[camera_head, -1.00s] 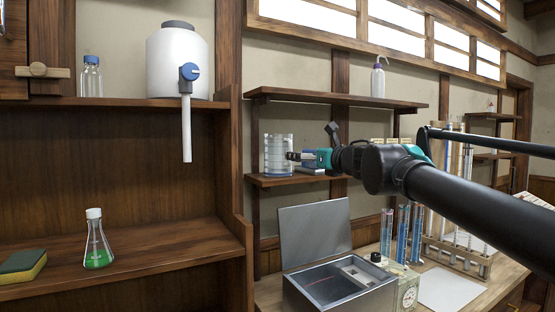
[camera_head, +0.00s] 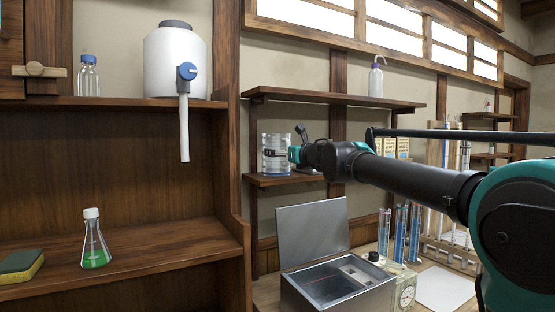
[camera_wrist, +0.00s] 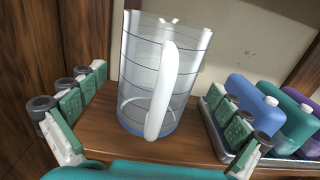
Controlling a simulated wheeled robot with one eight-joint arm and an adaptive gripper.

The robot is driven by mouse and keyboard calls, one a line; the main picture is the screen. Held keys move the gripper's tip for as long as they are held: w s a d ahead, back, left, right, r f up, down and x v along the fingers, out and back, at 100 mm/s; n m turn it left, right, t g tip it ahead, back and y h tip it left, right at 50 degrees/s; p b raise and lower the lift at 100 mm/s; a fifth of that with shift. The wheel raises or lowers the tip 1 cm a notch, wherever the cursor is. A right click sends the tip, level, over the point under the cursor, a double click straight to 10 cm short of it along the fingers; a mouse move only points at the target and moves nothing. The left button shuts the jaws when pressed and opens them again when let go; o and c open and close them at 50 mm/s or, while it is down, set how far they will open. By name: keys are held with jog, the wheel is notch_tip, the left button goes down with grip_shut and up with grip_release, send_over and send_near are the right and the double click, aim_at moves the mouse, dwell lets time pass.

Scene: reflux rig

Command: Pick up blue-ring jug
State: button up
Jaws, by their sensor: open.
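The blue-ring jug (camera_head: 276,162) is a clear, upright beaker-like vessel on the small lower shelf in the head view. In the wrist view the jug (camera_wrist: 133,85) shows dark level lines, a blue band at its base and a white handle (camera_wrist: 162,90) facing me. My gripper (camera_wrist: 164,86) is open, with one green-padded finger on each side of the jug. Neither finger visibly presses on it. In the head view my gripper (camera_head: 285,153) overlaps the jug from the right, hiding part of it.
A tray (camera_wrist: 222,140) of blue, teal and purple bottles (camera_wrist: 255,100) stands close on the jug's right. A wooden post (camera_wrist: 85,45) is on the left. An upper shelf (camera_head: 340,100) with a wash bottle (camera_head: 376,80) is above. An open metal bath (camera_head: 335,285) stands below.

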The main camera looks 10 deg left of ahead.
jog(key=shift+x, duration=1.95)
jog(key=c, duration=1.7)
